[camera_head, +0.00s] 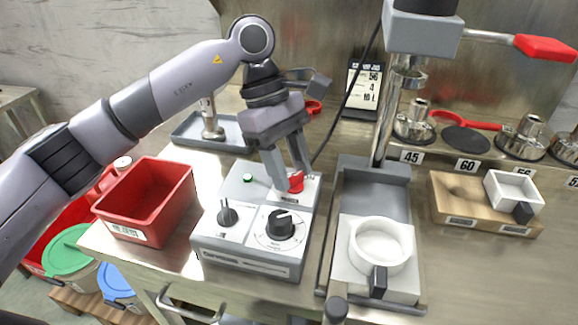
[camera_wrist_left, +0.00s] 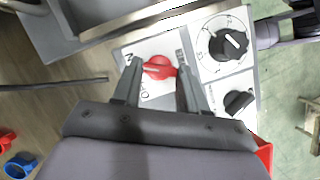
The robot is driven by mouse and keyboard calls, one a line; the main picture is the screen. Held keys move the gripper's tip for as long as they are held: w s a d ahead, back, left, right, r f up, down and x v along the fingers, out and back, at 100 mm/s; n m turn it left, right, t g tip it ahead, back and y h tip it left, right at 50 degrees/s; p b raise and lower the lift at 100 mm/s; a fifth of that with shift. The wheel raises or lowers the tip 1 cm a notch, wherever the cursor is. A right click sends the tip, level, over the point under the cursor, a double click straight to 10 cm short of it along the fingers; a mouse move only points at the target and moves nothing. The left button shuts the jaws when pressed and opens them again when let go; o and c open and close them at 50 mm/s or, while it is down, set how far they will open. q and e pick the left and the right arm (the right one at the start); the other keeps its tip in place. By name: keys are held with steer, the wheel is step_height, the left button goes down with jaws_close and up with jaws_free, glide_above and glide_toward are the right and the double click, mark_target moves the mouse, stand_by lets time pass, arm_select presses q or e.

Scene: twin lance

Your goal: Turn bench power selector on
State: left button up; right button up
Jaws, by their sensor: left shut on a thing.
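The bench power selector is a red rotary knob (camera_head: 296,181) on a white plate at the back right of a grey control box (camera_head: 246,262). In the left wrist view the red knob (camera_wrist_left: 159,68) sits between my left fingers, with partly hidden lettering around it. My left gripper (camera_head: 288,184) points down over the box and is shut on the red knob. It also shows in the left wrist view (camera_wrist_left: 158,78). The lettering is too small to read surely, so I cannot tell the selector's setting. My right gripper is not in view.
The box also carries a black dial (camera_head: 281,225), a smaller black knob (camera_head: 228,214) and a green light (camera_head: 248,178). A red bin (camera_head: 147,201) stands left. A press stand with a white cup (camera_head: 380,245) stands close on the right.

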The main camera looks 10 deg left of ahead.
arm_select(q)
steer(key=shift+m, duration=0.3)
steer(key=o, duration=1.1)
steer(key=shift+c, duration=0.2)
steer(key=shift+r, duration=0.1)
steer(key=v, duration=0.7)
